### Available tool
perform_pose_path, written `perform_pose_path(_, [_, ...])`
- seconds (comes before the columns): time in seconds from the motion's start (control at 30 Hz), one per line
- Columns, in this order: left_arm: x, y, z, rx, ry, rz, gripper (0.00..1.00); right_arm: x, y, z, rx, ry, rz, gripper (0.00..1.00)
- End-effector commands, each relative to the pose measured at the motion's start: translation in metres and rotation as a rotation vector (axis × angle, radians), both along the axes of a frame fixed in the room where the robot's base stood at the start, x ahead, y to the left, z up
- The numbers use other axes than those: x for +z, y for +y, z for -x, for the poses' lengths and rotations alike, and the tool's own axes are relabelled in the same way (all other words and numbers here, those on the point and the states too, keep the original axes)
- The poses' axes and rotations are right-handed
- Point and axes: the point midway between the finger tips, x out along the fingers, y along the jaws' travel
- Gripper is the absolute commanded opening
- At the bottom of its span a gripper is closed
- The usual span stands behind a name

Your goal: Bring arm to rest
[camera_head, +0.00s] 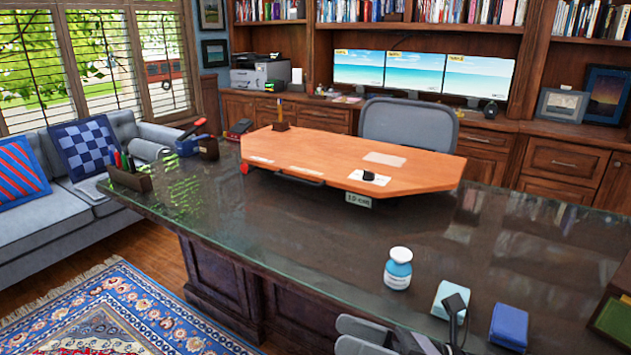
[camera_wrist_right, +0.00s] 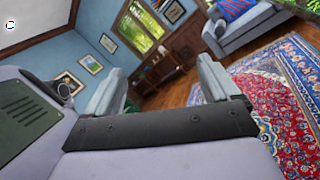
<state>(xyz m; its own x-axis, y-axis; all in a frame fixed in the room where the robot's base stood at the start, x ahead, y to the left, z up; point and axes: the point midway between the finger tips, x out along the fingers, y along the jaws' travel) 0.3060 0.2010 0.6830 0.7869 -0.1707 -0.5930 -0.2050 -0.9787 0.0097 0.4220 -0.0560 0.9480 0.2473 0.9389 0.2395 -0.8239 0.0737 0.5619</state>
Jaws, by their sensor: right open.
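My right gripper (camera_head: 362,338) shows at the bottom edge of the head view, in front of the desk's near edge. Its two grey fingers are apart with nothing between them. In the right wrist view the open gripper (camera_wrist_right: 160,88) points toward the room, with the rug, sofa and a far wall beyond it. The left gripper is in neither view.
The dark glass-topped desk (camera_head: 300,235) fills the middle. A white-and-blue bottle (camera_head: 398,268), a light blue box (camera_head: 449,299) and a blue box (camera_head: 509,326) stand near my right arm. The patterned rug (camera_head: 120,310) is clear.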

Motion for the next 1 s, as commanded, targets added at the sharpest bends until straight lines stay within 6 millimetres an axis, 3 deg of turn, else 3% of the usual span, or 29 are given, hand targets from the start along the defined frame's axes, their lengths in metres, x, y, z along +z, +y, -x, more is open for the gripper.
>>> perform_pose_path(0.17, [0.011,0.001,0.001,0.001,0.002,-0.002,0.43,-0.016,-0.035,-0.015,-0.214,0.589,-0.403,0.89])
perform_pose_path(0.33, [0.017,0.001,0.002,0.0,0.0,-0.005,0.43,-0.075,-0.083,-0.012,-0.416,1.149,-0.804,0.89])
perform_pose_path(0.47, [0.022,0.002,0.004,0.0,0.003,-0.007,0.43,-0.136,-0.116,0.018,-0.576,1.552,-1.124,0.89])
perform_pose_path(0.6, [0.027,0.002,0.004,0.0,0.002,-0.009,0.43,-0.192,-0.137,0.066,-0.734,1.885,-1.429,0.89])
perform_pose_path(0.8, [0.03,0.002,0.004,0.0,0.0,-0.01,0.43,-0.23,-0.146,0.115,-0.863,2.11,-1.677,0.89])
perform_pose_path(1.0, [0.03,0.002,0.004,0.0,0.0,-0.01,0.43,-0.234,-0.147,0.12,-0.877,2.131,-1.702,0.89])
